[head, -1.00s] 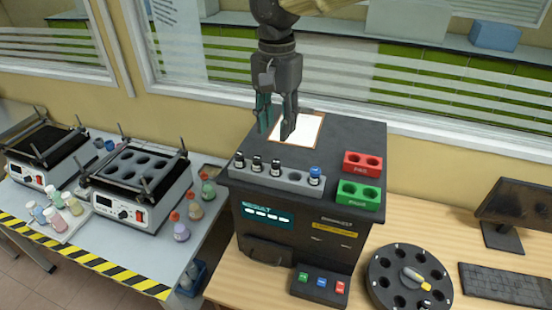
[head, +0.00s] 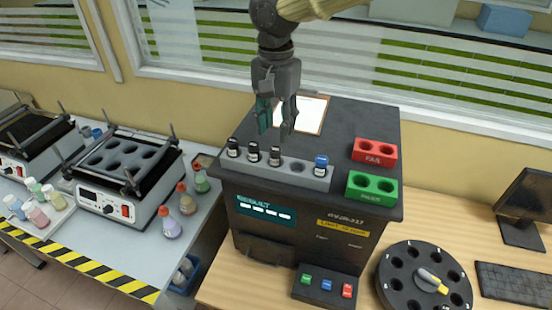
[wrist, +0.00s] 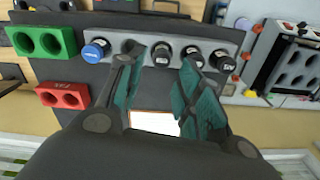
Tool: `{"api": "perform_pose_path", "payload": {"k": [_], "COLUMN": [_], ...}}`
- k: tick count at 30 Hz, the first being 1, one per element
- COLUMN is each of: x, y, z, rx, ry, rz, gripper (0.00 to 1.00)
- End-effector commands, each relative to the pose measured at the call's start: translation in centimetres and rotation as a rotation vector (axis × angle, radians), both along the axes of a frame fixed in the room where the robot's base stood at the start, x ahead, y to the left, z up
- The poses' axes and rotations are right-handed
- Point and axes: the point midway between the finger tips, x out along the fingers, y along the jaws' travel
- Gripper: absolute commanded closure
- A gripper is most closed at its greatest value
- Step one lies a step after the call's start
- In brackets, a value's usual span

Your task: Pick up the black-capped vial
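Three black-capped vials stand upright in a grey rack (head: 309,180) on top of the dark analyzer: a left one (head: 233,148), a middle one (head: 253,153) and a right one (head: 274,157). A blue-capped vial (head: 321,166) stands at the rack's right end, with an empty hole between. My gripper (head: 276,132) is open and empty, pointing down, above and just behind the rack near the right black-capped vial. In the wrist view, the gripper (wrist: 163,68) has its teal-padded fingers apart. One black cap (wrist: 162,55) shows between the fingertips; whether they reach its height is unclear.
A red two-hole block (head: 374,151) and a green two-hole block (head: 371,188) sit right of the rack. A white sheet (head: 311,113) lies behind it. A round black carousel (head: 424,279) stands lower right; heater blocks and bottles are at left.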

Motion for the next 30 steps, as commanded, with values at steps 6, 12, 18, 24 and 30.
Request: {"api": "perform_pose_path", "payload": {"k": [6,12,18,24,30], "x": [0.0,0.1,0.4,0.6,0.6], "y": [0.0,-0.1,-0.1,-0.1,-0.1], "z": [-2.3,-3.2,-5.1,-7.2,-8.0], "rx": [-0.002,-0.002,-0.005,-0.003,0.000], "ry": [0.001,0.001,0.002,0.001,-0.001], "rz": [0.000,-0.002,-0.002,-0.001,-0.001], "gripper": [0.64,0.64,0.64,0.64,0.64]}}
